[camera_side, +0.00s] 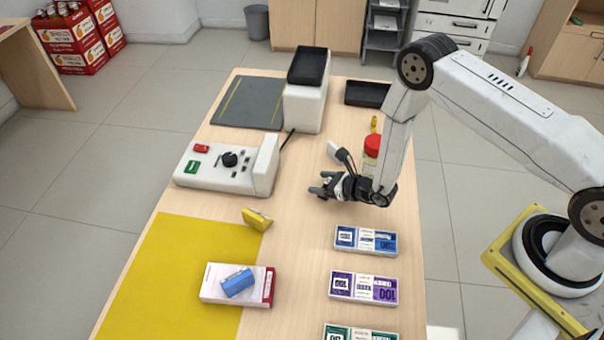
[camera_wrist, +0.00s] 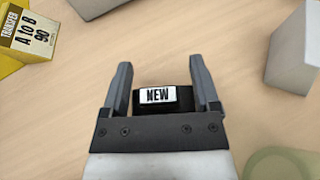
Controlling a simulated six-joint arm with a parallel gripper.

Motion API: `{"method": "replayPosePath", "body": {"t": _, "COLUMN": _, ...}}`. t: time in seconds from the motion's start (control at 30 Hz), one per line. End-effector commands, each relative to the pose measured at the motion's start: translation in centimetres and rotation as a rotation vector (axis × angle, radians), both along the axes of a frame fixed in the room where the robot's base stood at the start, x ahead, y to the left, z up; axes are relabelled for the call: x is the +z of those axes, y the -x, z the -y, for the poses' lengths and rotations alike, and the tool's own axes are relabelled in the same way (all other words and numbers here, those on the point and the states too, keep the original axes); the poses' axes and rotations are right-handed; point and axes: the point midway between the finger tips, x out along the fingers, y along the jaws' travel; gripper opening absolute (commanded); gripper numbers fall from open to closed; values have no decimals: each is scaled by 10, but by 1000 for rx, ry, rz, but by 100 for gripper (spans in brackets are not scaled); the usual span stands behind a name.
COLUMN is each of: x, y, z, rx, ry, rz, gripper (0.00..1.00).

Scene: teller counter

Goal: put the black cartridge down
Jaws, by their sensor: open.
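The black cartridge with a white label reading NEW (camera_wrist: 158,97) lies between the two fingers in the wrist view. My gripper (camera_wrist: 162,88) is open, with one finger on each side of the cartridge. A narrow gap shows at the left finger; the right finger is very close to it. In the side view my gripper (camera_side: 322,188) is low over the middle of the wooden counter, fingers pointing left. The cartridge cannot be made out there among the dark gripper parts. Whether it rests fully on the counter is hard to tell.
A white keyed machine (camera_side: 228,165) stands left of my gripper. A yellow box (camera_side: 256,218) sits near the yellow mat (camera_side: 165,260); it also shows in the wrist view (camera_wrist: 30,38). A red-lidded jar (camera_side: 372,147) is close behind my wrist. Banknote bundles (camera_side: 365,240) lie in front.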

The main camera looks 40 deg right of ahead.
Motion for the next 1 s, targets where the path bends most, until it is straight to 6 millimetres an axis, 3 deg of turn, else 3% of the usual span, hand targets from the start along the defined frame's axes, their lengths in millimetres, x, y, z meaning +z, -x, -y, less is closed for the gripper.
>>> {"method": "replayPosePath", "body": {"t": 0.37, "x": 7, "y": 10, "z": 4, "rx": 0, "ry": 0, "rz": -1, "gripper": 78}}
{"method": "replayPosePath", "body": {"t": 1.0, "x": 39, "y": 80, "z": 34, "rx": -4, "ry": 0, "rz": -1, "gripper": 78}}
